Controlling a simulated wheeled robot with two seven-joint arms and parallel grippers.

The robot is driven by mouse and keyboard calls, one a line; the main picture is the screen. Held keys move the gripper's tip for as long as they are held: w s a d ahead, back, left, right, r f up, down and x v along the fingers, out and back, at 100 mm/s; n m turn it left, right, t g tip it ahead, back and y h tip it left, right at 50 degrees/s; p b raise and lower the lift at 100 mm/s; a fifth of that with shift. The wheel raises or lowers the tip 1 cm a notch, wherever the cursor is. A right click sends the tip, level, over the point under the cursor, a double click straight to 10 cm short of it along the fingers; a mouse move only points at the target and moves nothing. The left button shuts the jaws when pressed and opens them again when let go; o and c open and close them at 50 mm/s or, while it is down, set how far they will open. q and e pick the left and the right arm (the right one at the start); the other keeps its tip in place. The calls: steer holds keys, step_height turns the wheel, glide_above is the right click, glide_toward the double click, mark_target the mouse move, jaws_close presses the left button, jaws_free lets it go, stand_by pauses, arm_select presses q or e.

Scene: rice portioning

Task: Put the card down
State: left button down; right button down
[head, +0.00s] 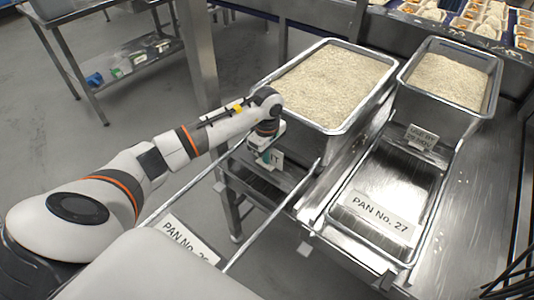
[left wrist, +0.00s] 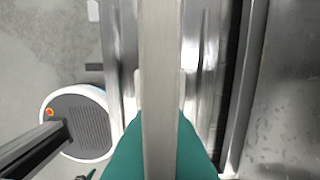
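A small white card (head: 277,159) with dark lettering, partly legible as "IT", is at my left gripper (head: 267,158), beside the front left of the left rice pan (head: 347,116). The gripper points down. Its teal fingers show at the bottom of the left wrist view (left wrist: 160,150), one on each side of a pale upright strip (left wrist: 160,60). Much of the card is hidden in the head view. I cannot tell whether its lower edge touches the surface below. My right gripper is not in view.
A second rice pan (head: 487,104) stands at the right, with a "USE BY" card (head: 422,138) in front. An empty tray (head: 333,211) bears a "PAN No. 27" label (head: 379,216). Another pan label (head: 188,240) lies at lower left. A metal side table (head: 85,22) stands at far left.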

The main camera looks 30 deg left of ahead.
arm_select(q)
steer(key=shift+f, duration=0.2)
steer(key=c, duration=1.6)
jaws_free()
steer(key=shift+r, duration=0.25)
step_height(320, 180, up, 12)
steer(key=shift+b, duration=0.65)
